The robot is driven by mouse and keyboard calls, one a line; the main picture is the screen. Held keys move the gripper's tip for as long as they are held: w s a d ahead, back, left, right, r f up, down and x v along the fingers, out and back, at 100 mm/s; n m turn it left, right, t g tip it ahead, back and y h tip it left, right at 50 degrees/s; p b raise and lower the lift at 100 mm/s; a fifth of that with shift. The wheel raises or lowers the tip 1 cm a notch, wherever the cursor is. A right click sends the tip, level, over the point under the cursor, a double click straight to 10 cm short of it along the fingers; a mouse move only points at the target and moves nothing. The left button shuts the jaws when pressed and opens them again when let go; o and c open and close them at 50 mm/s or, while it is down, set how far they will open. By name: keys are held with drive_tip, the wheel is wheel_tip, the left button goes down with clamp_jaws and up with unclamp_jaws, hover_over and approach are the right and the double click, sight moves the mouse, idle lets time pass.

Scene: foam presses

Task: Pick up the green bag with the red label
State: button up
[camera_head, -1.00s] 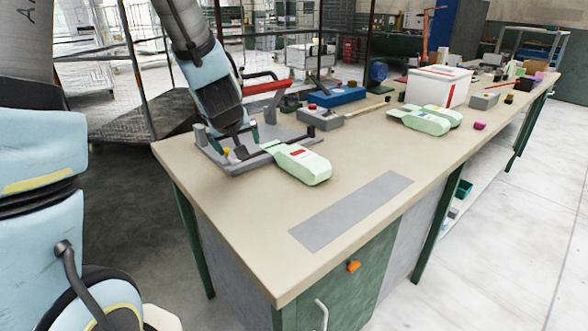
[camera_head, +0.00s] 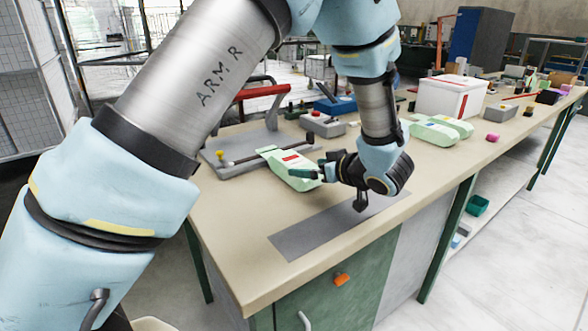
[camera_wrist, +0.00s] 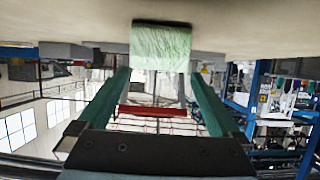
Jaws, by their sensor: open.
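The pale green bag with the red label (camera_head: 283,167) lies on the table, its far end by the grey base of the press (camera_head: 232,157). My gripper (camera_head: 316,171) is low over the table at the bag's right side, its green fingers pointing at the bag and partly covering its near end. In the wrist view, my gripper (camera_wrist: 158,76) is open, and the green bag (camera_wrist: 160,45) shows beyond the fingertips, roughly centred between them. The red label does not show on the bag there. I cannot tell whether a finger touches the bag.
The press has a red handle (camera_head: 263,91). More pale green bags (camera_head: 432,133) lie farther back beside a white box (camera_head: 450,96). A grey control box (camera_head: 323,125) and a blue block (camera_head: 335,105) stand behind. A flat grey mat (camera_head: 318,238) lies in front; the table's near corner is clear.

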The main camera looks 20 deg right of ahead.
sight(300, 164)
drive_tip(key=p+x, duration=0.2)
drive_tip(key=x, duration=0.6)
drive_tip(key=shift+w+d, duration=0.1)
drive_tip(key=shift+w, duration=0.15)
drive_tip(key=shift+c, duration=0.4)
drive_tip(key=c, duration=1.2)
drive_tip(key=shift+o, duration=0.2)
drive_tip(key=shift+r, duration=0.15)
